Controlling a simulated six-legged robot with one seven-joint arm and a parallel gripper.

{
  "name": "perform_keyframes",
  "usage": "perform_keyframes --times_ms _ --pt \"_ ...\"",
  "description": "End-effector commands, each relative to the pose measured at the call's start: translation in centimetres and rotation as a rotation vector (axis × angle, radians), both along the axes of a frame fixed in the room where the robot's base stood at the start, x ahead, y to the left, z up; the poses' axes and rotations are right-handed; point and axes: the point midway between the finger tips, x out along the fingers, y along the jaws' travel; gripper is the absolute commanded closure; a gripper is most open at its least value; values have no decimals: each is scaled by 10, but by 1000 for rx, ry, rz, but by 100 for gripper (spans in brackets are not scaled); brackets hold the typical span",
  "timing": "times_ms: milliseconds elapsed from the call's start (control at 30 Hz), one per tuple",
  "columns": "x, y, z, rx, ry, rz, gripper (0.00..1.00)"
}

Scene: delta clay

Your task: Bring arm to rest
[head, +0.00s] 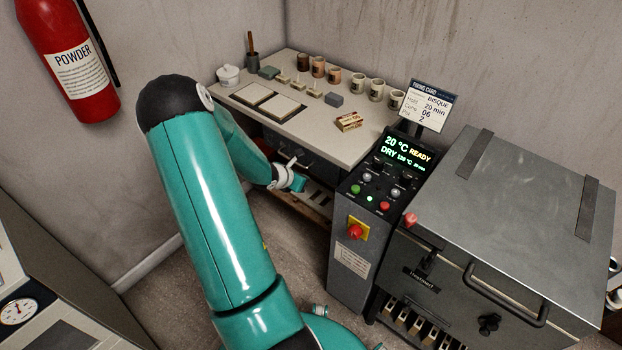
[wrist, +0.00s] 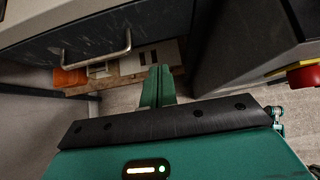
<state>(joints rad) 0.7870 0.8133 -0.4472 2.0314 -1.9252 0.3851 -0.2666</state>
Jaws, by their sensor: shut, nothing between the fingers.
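My gripper (wrist: 158,86) shows in the wrist view with its two green fingers together and nothing between them. It points toward the floor area below a dark drawer front with a metal handle (wrist: 97,50). In the head view my teal arm reaches up from the bottom and bends over, and its end is near the front of the bench, left of the kiln's control panel. The fingertips are hard to make out there.
The control column (head: 350,225) with a red stop button (head: 354,232) and the closed kiln (head: 510,200) stand to the right. A fire extinguisher (head: 72,65) hangs on the left wall.

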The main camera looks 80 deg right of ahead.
Motion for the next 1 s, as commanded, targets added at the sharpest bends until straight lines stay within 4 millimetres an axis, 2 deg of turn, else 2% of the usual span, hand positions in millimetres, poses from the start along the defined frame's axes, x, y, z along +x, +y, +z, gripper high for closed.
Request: perform_keyframes --times_ms 100,233,567,667,767,833,1000 --pt "8 13 14 -1 -1 1 100" --pt "12 21 21 1 -1 1 100" --pt "12 24 23 1 -2 0 100" --pt "20 27 30 -13 -27 -10 100" --pt "43 36 51 -50 -103 -48 100" --pt "66 47 73 -83 -186 -89 100" --pt "122 93 129 -135 -421 -217 100"
